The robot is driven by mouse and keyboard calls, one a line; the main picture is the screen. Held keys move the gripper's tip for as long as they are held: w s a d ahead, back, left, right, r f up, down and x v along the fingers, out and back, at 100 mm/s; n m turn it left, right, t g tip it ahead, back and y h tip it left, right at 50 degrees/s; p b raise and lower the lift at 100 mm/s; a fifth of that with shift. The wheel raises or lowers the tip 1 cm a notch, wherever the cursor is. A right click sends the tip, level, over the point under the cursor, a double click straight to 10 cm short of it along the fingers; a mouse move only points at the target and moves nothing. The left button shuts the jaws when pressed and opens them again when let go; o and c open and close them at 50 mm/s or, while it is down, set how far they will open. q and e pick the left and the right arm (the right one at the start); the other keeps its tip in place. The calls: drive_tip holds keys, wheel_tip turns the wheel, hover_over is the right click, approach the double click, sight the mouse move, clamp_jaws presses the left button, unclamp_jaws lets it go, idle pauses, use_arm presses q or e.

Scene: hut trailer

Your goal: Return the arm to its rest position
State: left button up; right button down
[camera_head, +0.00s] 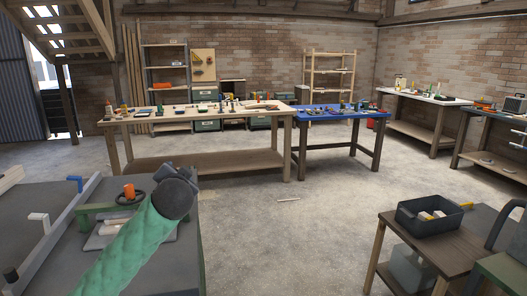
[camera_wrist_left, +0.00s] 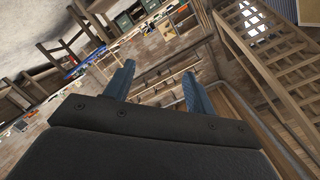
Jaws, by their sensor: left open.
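My left arm (camera_head: 125,245), in a green padded sleeve, rises from the bottom left of the head view. It ends in a dark rounded wrist (camera_head: 175,192) above the near left workbench. The fingers cannot be made out in the head view. In the left wrist view my left gripper (camera_wrist_left: 158,86) has two blue-grey fingers spread apart, with nothing between them. That view is strongly tilted and looks across the room, with the wooden stairs (camera_wrist_left: 265,60) at the right. My right gripper is in neither view.
A long wooden table (camera_head: 205,162) and a blue-topped table (camera_head: 325,114) stand farther back. A dark bin (camera_head: 428,222) is at right. The middle floor is open.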

use_arm(q)
drive_tip(key=s+d+f+n+g+h+p, duration=0.1)
drive_tip(key=s+d+f+g+h, duration=0.25)
drive_tip(key=s+f, duration=0.8)
drive_tip(key=s+d+f+g+h, duration=0.3)
drive_tip(key=s+f, duration=0.5)
drive_tip(key=f, duration=0.6)
drive_tip(key=s+d+f+n+g, duration=0.1)
drive_tip(key=s+f+g, duration=0.2)
drive_tip(key=s+f, duration=0.7)
drive_tip(key=s+d+f+n+g+p, duration=0.1)
drive_tip(key=s+f+g, duration=0.3)
drive_tip(key=s+f, duration=0.7)
drive_tip(key=s+d, duration=0.1)
drive_tip(key=s, duration=0.7)
drive_tip(key=shift+d+f+n, duration=0.15)
drive_tip(key=shift+d+n, duration=0.1)
drive_tip(key=shift+n, duration=0.15)
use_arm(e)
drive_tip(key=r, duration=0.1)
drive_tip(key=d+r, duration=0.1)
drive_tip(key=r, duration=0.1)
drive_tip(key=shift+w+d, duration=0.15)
use_arm(q)
drive_tip(key=shift+y, duration=0.25)
